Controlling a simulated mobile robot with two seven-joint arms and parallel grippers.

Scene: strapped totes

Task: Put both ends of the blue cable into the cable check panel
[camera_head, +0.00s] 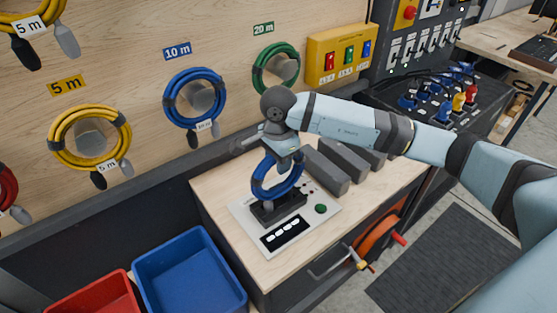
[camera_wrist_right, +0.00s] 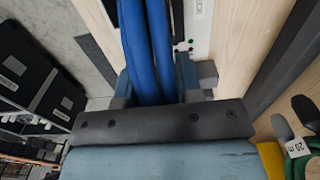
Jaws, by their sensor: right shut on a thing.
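The blue cable (camera_head: 265,190) is a coil standing upright over the black block of the cable check panel (camera_head: 325,222). My right gripper (camera_head: 284,160) is shut on the top of the coil. In the right wrist view the blue cable (camera_wrist_right: 148,45) passes between the fingers of my right gripper (camera_wrist_right: 155,85). The panel is a pale plate with a green button (camera_head: 320,208), small lights and a dark strip with white marks. The cable's ends are not clear, and I cannot tell whether they are in the block. A sliver of the panel (camera_wrist_right: 201,22) shows in the wrist view. My left gripper is out of view.
Dark grey blocks (camera_head: 325,172) lie behind the panel on the wooden bench (camera_head: 225,185). A blue tote (camera_head: 190,275) and a red tote (camera_head: 95,300) stand at lower left. Another blue coil (camera_head: 178,92), a green coil and yellow coils hang on the wall.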

